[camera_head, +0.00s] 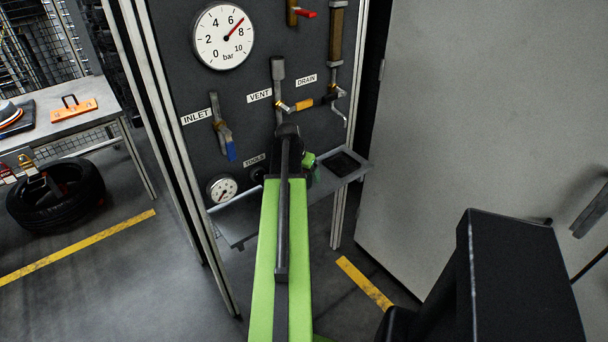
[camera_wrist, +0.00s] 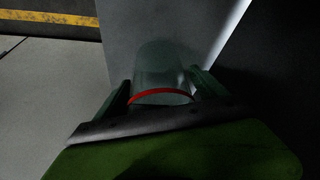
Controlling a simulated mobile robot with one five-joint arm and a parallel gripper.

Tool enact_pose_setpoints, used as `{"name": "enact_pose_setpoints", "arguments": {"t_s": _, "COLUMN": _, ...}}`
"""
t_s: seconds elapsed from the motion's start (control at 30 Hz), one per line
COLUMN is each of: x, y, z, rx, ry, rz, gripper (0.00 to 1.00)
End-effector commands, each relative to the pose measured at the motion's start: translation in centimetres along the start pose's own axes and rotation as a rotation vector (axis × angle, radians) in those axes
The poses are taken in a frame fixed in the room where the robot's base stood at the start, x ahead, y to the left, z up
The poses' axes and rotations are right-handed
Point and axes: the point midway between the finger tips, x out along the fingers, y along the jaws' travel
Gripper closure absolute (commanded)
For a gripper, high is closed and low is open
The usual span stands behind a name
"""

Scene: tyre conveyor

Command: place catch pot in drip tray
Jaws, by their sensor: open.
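The catch pot appears to be the clear, greenish cylinder (camera_wrist: 165,66) with a red band in the wrist view. It sits between the two fingers of my gripper (camera_wrist: 164,92), which is open; whether either finger touches it I cannot tell. In the head view my arm covers the pot, and only part of my gripper (camera_head: 309,160) shows, above the shelf. A dark square tray (camera_head: 343,164), seemingly the drip tray, lies on the shelf's right part, below the DRAIN label. I see nothing in its visible part.
The grey shelf (camera_head: 238,231) runs along the panel's foot. Above it are the VENT pipe (camera_head: 278,80), the drain valve (camera_head: 338,91) and the inlet valve (camera_head: 222,128) with a blue handle. A small gauge (camera_head: 222,188) is at left. A grey cabinet door (camera_head: 470,110) stands at right.

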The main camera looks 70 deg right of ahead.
Motion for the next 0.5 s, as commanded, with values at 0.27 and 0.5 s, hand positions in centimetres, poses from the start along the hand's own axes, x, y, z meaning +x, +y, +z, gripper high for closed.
{"name": "enact_pose_setpoints", "arguments": {"t_s": 0.27, "x": -1.1, "y": 0.0, "z": -0.1, "rx": -0.001, "ry": 0.000, "rz": 0.000, "gripper": 0.18}}
{"name": "enact_pose_setpoints", "arguments": {"t_s": 0.5, "x": -5.7, "y": 0.7, "z": -0.4, "rx": -0.001, "ry": -0.001, "rz": -0.001, "gripper": 0.18}}
